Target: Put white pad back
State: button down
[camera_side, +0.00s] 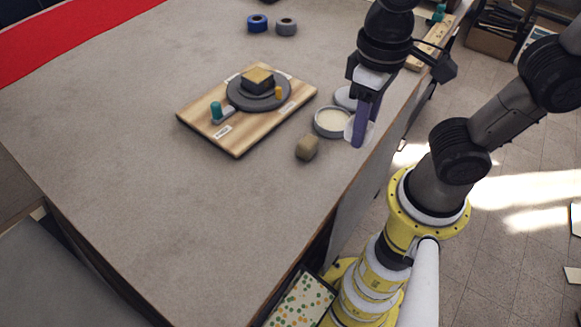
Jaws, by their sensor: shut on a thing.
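My gripper (360,142) has purple fingers pointing down near the table's right edge. It is shut on a thin, pale round white pad (370,132), which shows on both sides of the fingers. A round grey tin (318,130) with a cream-white inside stands just left of the fingers, and the pad is to the right of its rim. A pale grey round piece, perhaps a lid (344,97), lies behind the tin, partly hidden by the gripper.
A wooden board (200,118) with a dark round plate and a yellow-topped block (258,79) lies to the left. Blue (257,23) and grey (287,27) rings are at the back. The table's front left is clear.

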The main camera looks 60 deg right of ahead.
jog(key=w+a+f, duration=0.3)
jog(key=w+f, duration=0.1)
jog(key=w, duration=0.2)
send_over(291, 178)
jog(key=f, duration=0.4)
jog(key=shift+s+d+f, duration=0.1)
jog(key=shift+s+f, duration=0.15)
jog(key=shift+w+f, duration=0.2)
jog(key=shift+f, duration=1.55)
jog(key=c, duration=0.5)
grip_release()
jog(key=shift+f, duration=0.15)
